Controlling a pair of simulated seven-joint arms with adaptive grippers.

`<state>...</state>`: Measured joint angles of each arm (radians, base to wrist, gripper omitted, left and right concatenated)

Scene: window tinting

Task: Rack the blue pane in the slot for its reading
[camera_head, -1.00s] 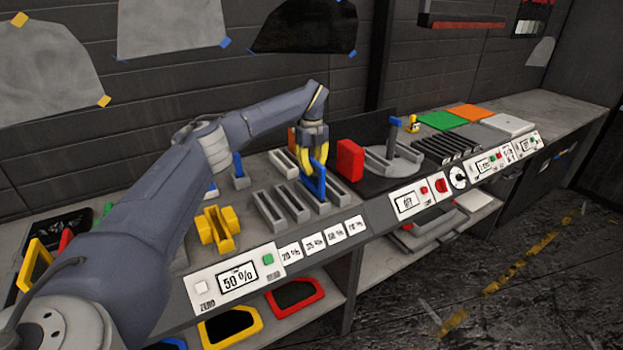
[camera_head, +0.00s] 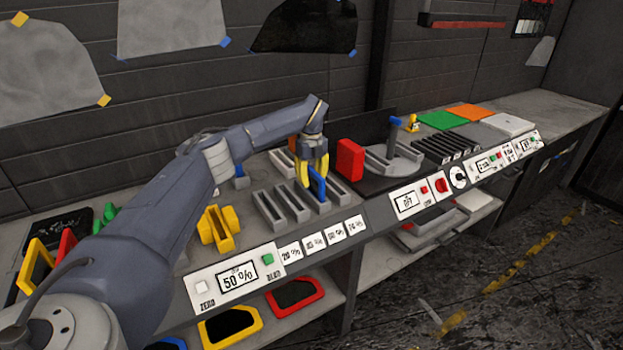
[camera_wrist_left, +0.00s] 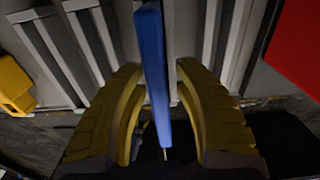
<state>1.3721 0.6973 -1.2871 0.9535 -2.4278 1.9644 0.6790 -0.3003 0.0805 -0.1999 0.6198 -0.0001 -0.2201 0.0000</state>
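The blue pane (camera_head: 317,186) stands upright in the third slot from the left of the grey slot rack (camera_head: 268,212). In the left wrist view the pane (camera_wrist_left: 153,60) is seen edge-on. My left gripper (camera_head: 312,176) is open, with a yellow finger on each side of the pane's upper part. The left wrist view shows gaps between the fingers (camera_wrist_left: 158,75) and the pane. The meter display (camera_head: 238,281) reads 50 %. Small percent labels (camera_head: 335,236) line the rack's front; the first looks like 20 %, the others are hard to read. My right gripper is not in view.
A red block (camera_head: 350,159) stands just right of the rack, near a round grey fixture (camera_head: 393,160). A yellow holder (camera_head: 219,228) stands left of the rack. Coloured frames (camera_head: 294,295) lie on the shelf below. Green and orange sheets (camera_head: 441,120) lie at the far right.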

